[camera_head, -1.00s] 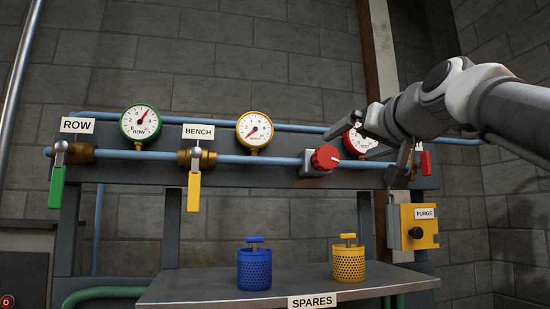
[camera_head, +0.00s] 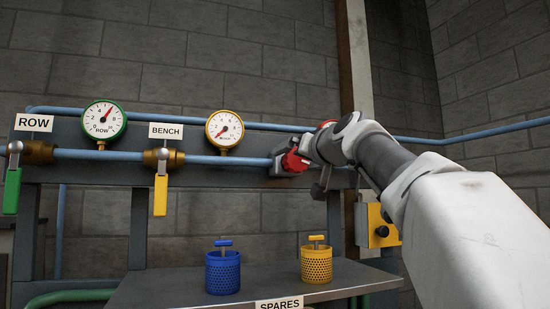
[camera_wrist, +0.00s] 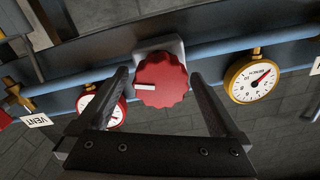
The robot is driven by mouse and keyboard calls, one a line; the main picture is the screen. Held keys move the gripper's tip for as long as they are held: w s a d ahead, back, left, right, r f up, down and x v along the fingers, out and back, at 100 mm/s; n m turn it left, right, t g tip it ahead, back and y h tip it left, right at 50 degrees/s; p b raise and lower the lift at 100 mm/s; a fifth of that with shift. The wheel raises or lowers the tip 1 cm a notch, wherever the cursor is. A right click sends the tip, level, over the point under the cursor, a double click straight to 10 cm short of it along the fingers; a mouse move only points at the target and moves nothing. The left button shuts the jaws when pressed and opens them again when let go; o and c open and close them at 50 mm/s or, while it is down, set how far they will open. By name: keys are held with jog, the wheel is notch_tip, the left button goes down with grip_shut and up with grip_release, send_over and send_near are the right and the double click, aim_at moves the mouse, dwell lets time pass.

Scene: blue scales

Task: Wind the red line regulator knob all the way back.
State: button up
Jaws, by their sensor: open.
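The red regulator knob (camera_wrist: 162,82) sits on a grey block on the blue pipe. In the wrist view a white mark on its face points left. My gripper (camera_wrist: 160,74) is open, with one finger on either side of the knob and small gaps showing; I cannot tell whether either finger touches it. In the head view the knob (camera_head: 292,163) is partly covered by my gripper and wrist. The red-rimmed gauge (camera_wrist: 103,106) is partly behind a finger in the wrist view; its reading is not legible.
The yellow-rimmed BENCH gauge (camera_head: 225,128) and green-rimmed ROW gauge (camera_head: 104,119) are to the left. A yellow lever (camera_head: 160,194) and green lever (camera_head: 12,190) hang below the pipe. Blue (camera_head: 223,272) and yellow (camera_head: 316,264) baskets stand on the shelf. A yellow box (camera_head: 380,228) is below my arm.

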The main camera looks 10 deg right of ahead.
jog(key=c, duration=1.3)
jog(key=shift+c, duration=0.2)
jog(key=shift+n, duration=0.3)
jog(key=shift+f+n+b, duration=0.1)
jog(key=shift+n+b, duration=0.75)
jog(key=shift+n, duration=0.35)
jog(key=shift+a+n+b, duration=0.15)
jog(key=shift+n+b, duration=0.35)
jog(key=shift+n, duration=1)
jog(key=o, duration=1.3)
jog(key=shift+o, duration=0.2)
